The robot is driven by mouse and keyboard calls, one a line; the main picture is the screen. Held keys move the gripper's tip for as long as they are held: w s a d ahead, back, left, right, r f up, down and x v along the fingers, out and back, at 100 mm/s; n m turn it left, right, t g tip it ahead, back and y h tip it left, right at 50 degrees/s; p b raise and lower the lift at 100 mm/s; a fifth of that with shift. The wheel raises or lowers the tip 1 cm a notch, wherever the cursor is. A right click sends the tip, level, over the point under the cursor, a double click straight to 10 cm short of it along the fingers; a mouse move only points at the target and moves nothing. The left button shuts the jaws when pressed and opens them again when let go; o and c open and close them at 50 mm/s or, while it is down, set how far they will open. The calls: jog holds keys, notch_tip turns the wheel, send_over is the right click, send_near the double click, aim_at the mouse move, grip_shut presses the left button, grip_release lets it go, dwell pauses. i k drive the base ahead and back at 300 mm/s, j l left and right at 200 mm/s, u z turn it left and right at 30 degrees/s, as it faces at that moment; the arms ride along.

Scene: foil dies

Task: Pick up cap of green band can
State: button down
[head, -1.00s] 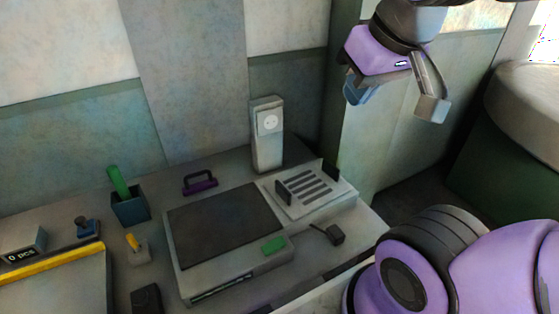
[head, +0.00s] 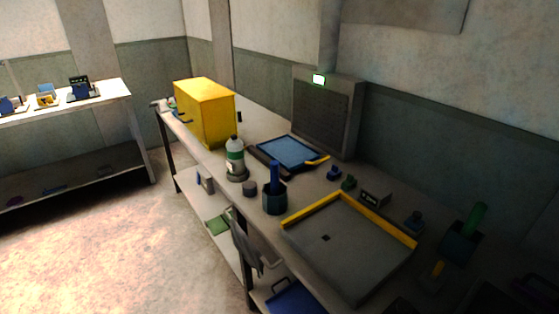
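A pale can with a green band (head: 235,158) stands upright on the long bench, left of the middle of the head view. A small dark cap (head: 234,139) sits on its narrow top. The can looks to stand on a grey round base. My gripper is not in view now.
A yellow cabinet (head: 206,112) stands behind the can to the left. A blue tray (head: 289,152) lies to its right. A dark cup with a blue handle (head: 275,178) and a small dark cylinder (head: 250,188) stand in front. A yellow-edged grey tray (head: 350,260) lies nearer. Floor at left is clear.

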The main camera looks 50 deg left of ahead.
aim_at(249, 187)
jog(key=k+u, duration=0.2)
jog(key=u, duration=0.15)
jog(key=k+u, duration=0.3)
jog(key=u, duration=1.35)
jog(key=l, duration=0.1)
